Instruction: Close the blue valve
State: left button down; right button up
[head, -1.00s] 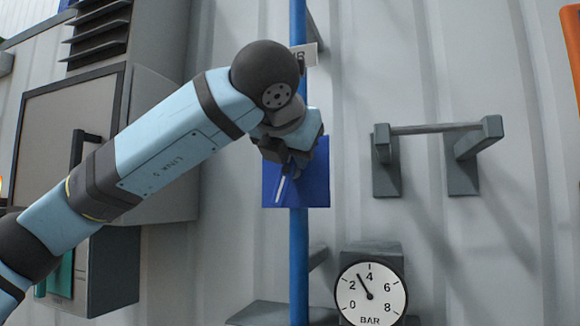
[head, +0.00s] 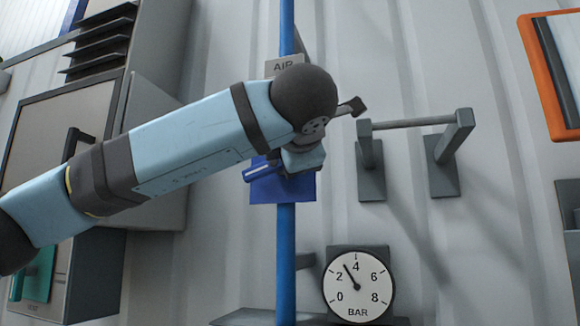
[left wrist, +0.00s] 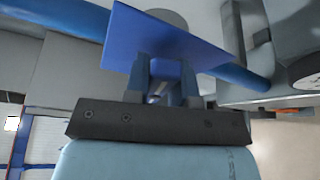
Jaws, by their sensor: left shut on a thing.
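The blue valve sits on a vertical blue pipe (head: 286,245) in front of a blue square plate (head: 300,190). Its blue handle (head: 260,172) shows in the head view as a bar sticking out left of my gripper, nearly level and across the pipe. My left gripper (left wrist: 166,68) is shut on the handle, with one finger on each side of it in the left wrist view. The plate (left wrist: 160,38) is just beyond the fingers there. In the head view my wrist hides the fingertips and the handle's right part. My right gripper is in neither view.
A pressure gauge (head: 357,286) is below right of the valve. A grey bracket with a bar (head: 415,122) stands out from the wall at right. An AIR label (head: 284,66) is above. A grey cabinet (head: 60,110) is at left, an orange-framed panel (head: 535,75) at upper right.

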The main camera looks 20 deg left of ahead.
pick_arm(q)
jog(key=shift+f+m+t+b, duration=0.4)
jog(key=shift+m+b, duration=0.3)
jog(key=shift+m, duration=0.2)
jog(key=shift+m+y+b, duration=0.35)
jog(key=shift+m+y, duration=0.05)
jog(key=shift+m, duration=0.1)
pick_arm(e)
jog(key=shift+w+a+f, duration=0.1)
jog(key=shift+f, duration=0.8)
pick_arm(q)
jog(key=shift+d+f, duration=0.1)
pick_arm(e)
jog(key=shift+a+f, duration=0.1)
pick_arm(q)
jog(key=c, duration=1)
grip_release()
jog(key=shift+o, duration=0.2)
jog(key=b+v, duration=0.3)
jog(key=v, duration=1)
jog(key=shift+s+f, duration=0.2)
jog(key=shift+s, duration=0.2)
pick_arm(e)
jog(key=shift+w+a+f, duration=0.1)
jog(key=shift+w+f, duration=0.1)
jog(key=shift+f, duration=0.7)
